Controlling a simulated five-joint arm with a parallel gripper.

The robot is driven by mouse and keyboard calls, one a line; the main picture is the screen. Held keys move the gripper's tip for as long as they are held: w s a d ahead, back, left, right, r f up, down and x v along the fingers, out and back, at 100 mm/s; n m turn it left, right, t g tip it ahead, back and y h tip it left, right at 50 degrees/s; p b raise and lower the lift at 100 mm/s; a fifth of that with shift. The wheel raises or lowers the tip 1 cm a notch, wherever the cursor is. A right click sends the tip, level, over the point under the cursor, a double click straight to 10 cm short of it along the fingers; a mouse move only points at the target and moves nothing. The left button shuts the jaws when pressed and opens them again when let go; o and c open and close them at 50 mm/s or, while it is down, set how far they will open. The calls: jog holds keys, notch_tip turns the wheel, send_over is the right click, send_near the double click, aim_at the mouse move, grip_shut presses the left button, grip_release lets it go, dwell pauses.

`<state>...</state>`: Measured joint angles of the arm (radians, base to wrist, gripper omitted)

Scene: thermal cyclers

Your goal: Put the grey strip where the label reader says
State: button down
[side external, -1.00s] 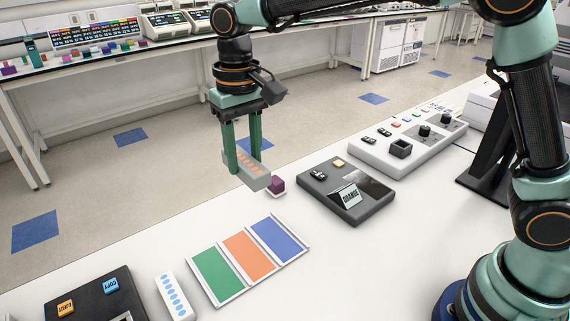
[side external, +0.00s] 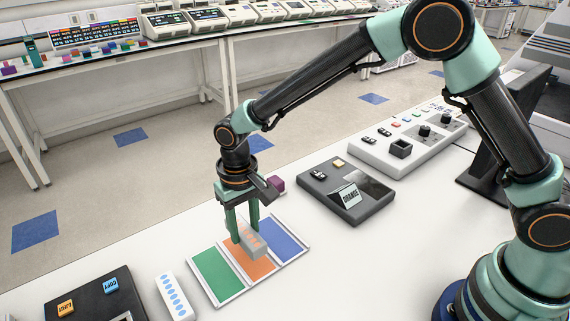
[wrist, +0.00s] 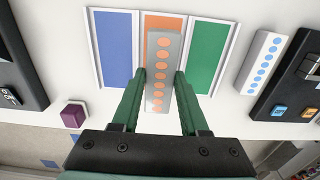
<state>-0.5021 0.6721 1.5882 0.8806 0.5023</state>
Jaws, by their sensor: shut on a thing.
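The grey strip (side external: 252,240) has a row of orange dots. My gripper (side external: 246,232) is shut on it and holds it over the orange panel of a three-panel tray (side external: 233,299). The strip also shows in the wrist view (wrist: 163,50), between my green fingers, lined up roughly along the orange panel (wrist: 164,22). I cannot tell whether it touches the panel. The green panel (side external: 217,274) and blue panel (side external: 283,240) are bare. The label reader (side external: 346,190), a dark box, has a small display (side external: 349,196) that reads ORANGE.
A white strip with blue dots (side external: 174,297) lies left of the tray. A dark box with COPY and EJECT buttons (side external: 90,290) is beyond it. A purple cube (side external: 276,183) stands behind the tray. A light grey control panel (side external: 408,139) is at the back right.

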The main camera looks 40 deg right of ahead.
aim_at(246, 241)
jog(key=shift+f, duration=2.15)
jog(key=shift+f, duration=0.15)
jog(key=shift+c, duration=2.1)
grip_release()
